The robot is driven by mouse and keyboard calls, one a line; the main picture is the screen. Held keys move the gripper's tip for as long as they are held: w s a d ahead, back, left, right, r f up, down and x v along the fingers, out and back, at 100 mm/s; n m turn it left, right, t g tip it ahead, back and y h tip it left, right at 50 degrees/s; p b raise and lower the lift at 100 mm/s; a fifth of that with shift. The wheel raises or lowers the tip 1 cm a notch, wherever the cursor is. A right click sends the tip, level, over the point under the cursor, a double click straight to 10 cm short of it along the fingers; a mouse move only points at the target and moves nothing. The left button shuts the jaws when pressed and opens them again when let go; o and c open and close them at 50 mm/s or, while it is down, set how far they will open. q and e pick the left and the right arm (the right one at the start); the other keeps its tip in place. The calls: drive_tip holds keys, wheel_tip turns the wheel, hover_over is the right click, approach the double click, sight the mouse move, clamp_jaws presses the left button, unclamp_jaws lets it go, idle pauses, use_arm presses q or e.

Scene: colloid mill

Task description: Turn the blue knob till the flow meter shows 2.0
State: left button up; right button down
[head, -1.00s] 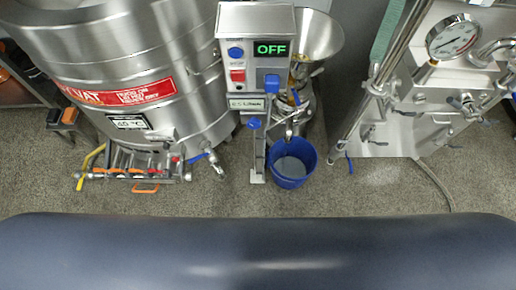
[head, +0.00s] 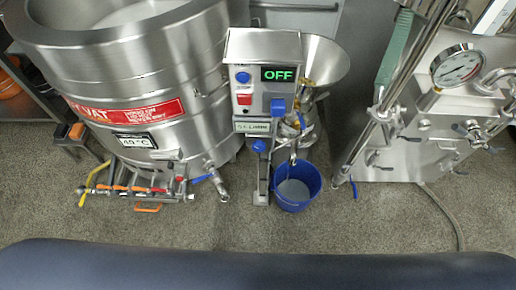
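The colloid mill's control box (head: 262,78) stands at the centre of the head view. Its green display (head: 279,73) reads OFF. Several blue parts show on the mill: a round one (head: 242,77) at the upper left of the panel, a larger knob (head: 278,106) at the lower right, and one on the stand (head: 259,146) below. I cannot tell which is the task's knob. A small label plate (head: 252,127) under the box is too small to read surely. No flow number is visible. Neither of my grippers is in view.
A blue bucket (head: 314,181) stands on the floor under the mill's spout. A large steel vat (head: 190,60) with valves is at left. A steel machine with a round gauge (head: 456,66) is at right. The grey floor in front (head: 330,228) is mostly clear.

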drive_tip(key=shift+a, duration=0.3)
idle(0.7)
